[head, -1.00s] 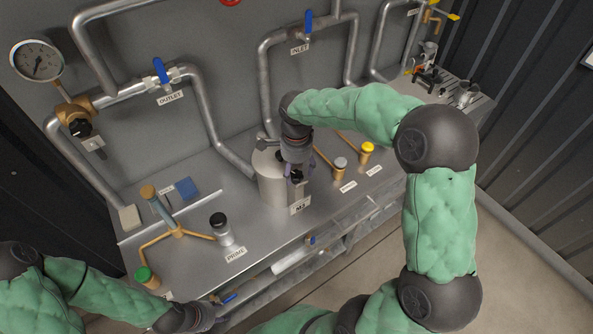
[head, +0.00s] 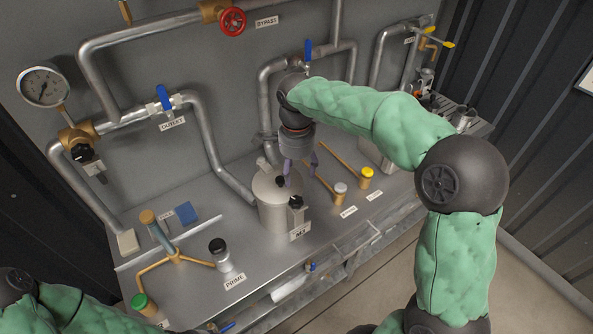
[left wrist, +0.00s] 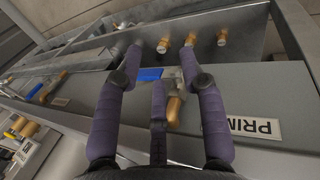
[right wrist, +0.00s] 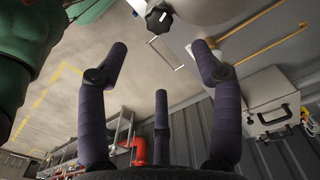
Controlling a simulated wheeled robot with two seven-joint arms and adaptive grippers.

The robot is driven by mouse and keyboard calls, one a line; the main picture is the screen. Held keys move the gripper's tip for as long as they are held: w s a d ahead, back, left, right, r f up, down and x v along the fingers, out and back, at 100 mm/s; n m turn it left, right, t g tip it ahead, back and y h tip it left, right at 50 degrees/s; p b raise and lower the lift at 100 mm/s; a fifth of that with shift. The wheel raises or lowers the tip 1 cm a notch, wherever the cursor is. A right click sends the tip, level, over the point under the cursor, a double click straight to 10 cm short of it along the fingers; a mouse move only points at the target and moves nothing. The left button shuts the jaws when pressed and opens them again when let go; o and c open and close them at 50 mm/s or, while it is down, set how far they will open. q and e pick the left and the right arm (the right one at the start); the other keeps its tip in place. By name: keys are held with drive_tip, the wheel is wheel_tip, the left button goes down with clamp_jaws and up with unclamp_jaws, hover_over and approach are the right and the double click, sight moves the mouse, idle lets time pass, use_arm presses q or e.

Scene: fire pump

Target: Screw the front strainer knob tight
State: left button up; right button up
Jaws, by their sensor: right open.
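The front strainer knob (head: 296,202) is black and star-shaped, on the front side of the grey cylindrical strainer pot (head: 271,210). It also shows at the top of the right wrist view (right wrist: 158,19), beyond my fingertips. A second dark knob (head: 281,182) shows at the pot's lid. My right gripper (head: 301,168) is open and empty, above the pot and apart from the front knob. Its spread fingers also show in the right wrist view (right wrist: 161,50). My left gripper (left wrist: 161,62) is open in the left wrist view, near a blue-handled valve (left wrist: 150,75).
The black-topped PRIME fitting (head: 220,255) stands left of the pot. White-capped (head: 340,192) and yellow-capped (head: 366,178) fittings stand right of it. Pipes with a blue OUTLET lever (head: 163,97) run behind. The bench's front-left surface is partly clear.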

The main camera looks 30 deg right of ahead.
sight(296, 200)
wheel_tip(296, 200, down, 12)
drive_tip(key=n+p, duration=1.7)
drive_tip(key=n, duration=1.3)
drive_tip(key=shift+a+n, duration=0.1)
drive_tip(key=shift+n, duration=0.2)
drive_tip(key=c, duration=1.1)
